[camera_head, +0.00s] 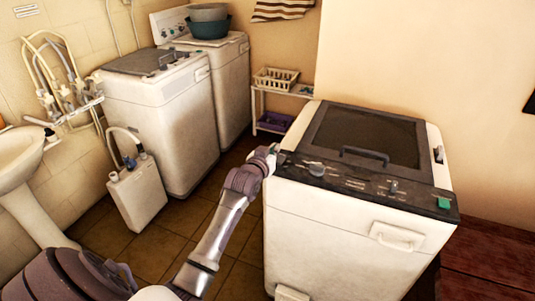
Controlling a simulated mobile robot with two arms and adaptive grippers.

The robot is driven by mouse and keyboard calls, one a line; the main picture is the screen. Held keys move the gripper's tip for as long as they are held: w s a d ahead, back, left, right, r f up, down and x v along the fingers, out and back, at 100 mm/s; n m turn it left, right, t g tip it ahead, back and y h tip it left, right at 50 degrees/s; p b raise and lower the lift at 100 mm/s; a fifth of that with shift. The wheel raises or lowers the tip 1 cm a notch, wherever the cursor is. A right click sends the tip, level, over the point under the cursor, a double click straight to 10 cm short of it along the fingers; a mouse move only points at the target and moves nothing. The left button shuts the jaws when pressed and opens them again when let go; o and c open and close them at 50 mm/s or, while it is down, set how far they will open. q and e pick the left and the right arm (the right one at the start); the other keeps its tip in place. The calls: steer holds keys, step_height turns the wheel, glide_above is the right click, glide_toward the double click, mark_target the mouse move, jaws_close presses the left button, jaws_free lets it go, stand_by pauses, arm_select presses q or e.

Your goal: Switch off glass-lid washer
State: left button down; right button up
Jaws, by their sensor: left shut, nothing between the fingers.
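The glass-lid washer (345,240) stands at the right, white, with a dark glass lid (368,135) that is closed. Its dark control panel (350,181) runs along the front top edge, with a round knob (317,169), small switches (394,186) and a green button (444,203) at the right end. My left gripper (274,152) is shut and empty at the left end of the panel, by the washer's top left corner. I cannot tell whether its tips touch the panel. My right gripper is not in view.
Two more white washers (165,130) stand at the back left, the rear one with basins (208,25) on top. A small white unit (137,195) and a washbasin (18,152) are at the left. A shelf with a basket (276,78) stands behind. Tiled floor (215,215) lies between.

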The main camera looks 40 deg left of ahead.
arm_select(q)
steer(key=v, duration=0.2)
steer(key=r+b+v, duration=0.1)
steer(key=v, duration=0.2)
stand_by(0.5)
